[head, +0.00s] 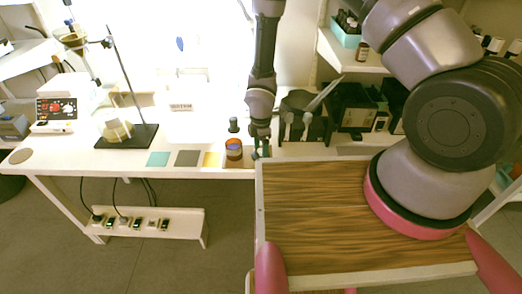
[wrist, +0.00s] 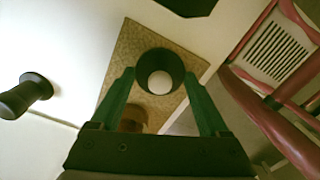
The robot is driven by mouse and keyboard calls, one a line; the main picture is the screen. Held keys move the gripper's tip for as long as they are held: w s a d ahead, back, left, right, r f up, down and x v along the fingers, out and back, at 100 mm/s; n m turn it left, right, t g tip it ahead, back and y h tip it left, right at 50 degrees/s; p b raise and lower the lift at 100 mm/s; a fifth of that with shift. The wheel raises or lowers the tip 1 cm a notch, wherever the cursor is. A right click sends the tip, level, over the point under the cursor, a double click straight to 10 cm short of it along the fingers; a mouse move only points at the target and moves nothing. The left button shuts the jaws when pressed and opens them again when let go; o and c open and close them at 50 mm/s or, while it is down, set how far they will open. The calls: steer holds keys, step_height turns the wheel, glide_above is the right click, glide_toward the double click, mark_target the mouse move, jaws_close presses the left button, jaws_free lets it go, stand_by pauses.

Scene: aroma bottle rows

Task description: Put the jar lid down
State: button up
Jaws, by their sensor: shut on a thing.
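In the wrist view, my gripper (wrist: 160,78) is shut on the jar lid (wrist: 145,66), a dark round cap with a pale disc at its centre. The lid is held over a tan speckled mat (wrist: 128,55); whether it touches anything below cannot be told. A brown round thing, probably the jar (wrist: 132,116), shows partly between the fingers. The lid is not clear there.
Teal (head: 158,159), grey (head: 187,158) and yellow (head: 211,159) squares lie left of the jar on the white table (head: 85,160). A small black-capped thing (head: 234,125) stands behind the jar. A stand with a black base (head: 127,136) is further left; a dark rack (head: 303,128) is at right.

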steer(key=o, duration=1.2)
steer(key=shift+f, duration=0.1)
step_height(320, 180, up, 12)
steer(key=shift+r, duration=0.2)
step_height(320, 180, up, 12)
steer(key=m+t, duration=0.2)
steer(key=m, duration=0.3)
glide_above(261, 149)
steer(key=w+d, duration=0.4)
steer(key=d, duration=0.2)
steer(key=d+r+m+t, duration=0.1)
steer(key=d+r+m, duration=0.6)
steer(key=r, duration=0.6)
steer(key=s+d+r+m+t, duration=0.1)
steer(key=s+d+r+m, duration=0.2)
steer(key=s+r+m, duration=0.1)
steer(key=s+d+r+m+t+y, duration=0.1)
steer(key=s+d+r+m, duration=0.2)
steer(key=s+r+m, duration=0.2)
steer(key=s+d+r+m+t+y, duration=0.1)
steer(key=s+d+r+m+t, duration=0.1)
steer(key=s+r+m, duration=0.3)
steer(key=shift+w+d+v, duration=0.1)
steer(key=shift+d+v, duration=0.05)
steer(key=shift+v, duration=0.75)
steer(key=shift+w+d+v, duration=0.1)
steer(key=shift+v, duration=0.8)
steer(key=shift+w+d+v, duration=0.1)
steer(key=shift+d+v, duration=0.05)
steer(key=shift+v, duration=0.8)
